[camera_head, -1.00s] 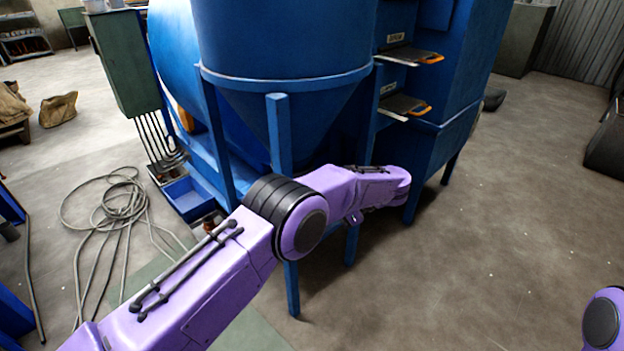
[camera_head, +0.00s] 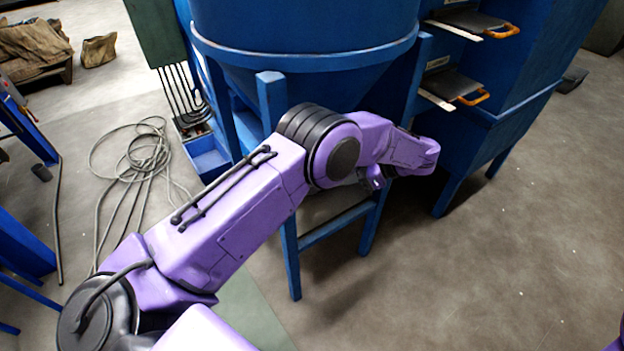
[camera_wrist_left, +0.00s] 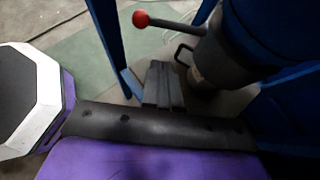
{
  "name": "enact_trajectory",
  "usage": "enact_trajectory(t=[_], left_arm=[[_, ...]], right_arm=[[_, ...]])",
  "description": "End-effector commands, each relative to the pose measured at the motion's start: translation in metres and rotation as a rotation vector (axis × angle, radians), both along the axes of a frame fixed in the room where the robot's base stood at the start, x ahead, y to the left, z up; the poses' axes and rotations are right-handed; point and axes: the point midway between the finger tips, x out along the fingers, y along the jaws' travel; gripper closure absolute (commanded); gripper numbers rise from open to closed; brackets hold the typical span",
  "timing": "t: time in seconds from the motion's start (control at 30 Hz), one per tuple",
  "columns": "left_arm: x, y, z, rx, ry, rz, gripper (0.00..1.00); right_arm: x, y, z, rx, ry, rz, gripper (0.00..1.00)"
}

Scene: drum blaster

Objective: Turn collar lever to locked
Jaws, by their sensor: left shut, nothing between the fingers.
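In the left wrist view the collar lever (camera_wrist_left: 172,24) is a thin rod with a red ball (camera_wrist_left: 141,18) at its left end. Its right end meets a dark cylindrical collar (camera_wrist_left: 232,55). My left gripper (camera_wrist_left: 164,68) is shut and empty, with its dark fingers below the lever and left of the collar. No contact with the lever shows. My right gripper is out of view.
Blue hopper legs (camera_head: 290,250) and a crossbar stand close around my left arm. Trays with orange handles (camera_head: 455,85) jut out at the right. A coiled cable (camera_head: 135,165) lies on the floor at left. Open floor (camera_head: 510,250) spreads at right.

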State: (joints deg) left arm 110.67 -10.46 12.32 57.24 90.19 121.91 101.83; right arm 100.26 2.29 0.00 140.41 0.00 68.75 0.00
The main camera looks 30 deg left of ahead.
Motion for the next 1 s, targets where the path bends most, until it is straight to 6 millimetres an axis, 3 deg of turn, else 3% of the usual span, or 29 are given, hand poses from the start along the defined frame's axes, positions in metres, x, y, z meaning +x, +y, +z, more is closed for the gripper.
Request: enact_trajectory(t=[0.23, 0.43, 0.63, 1.0], left_arm=[[-0.020, 0.043, -0.029, -0.001, 0.002, 0.004, 1.00], [-0.031, 0.070, -0.029, 0.000, 0.000, 0.004, 1.00], [-0.035, 0.078, -0.030, 0.000, 0.000, 0.004, 1.00], [-0.032, 0.072, -0.030, -0.001, 0.000, -0.053, 1.00]], right_arm=[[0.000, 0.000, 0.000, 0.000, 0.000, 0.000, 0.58], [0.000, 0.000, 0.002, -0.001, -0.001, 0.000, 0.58], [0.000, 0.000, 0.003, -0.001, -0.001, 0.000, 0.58], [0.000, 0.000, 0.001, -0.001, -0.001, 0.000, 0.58]])
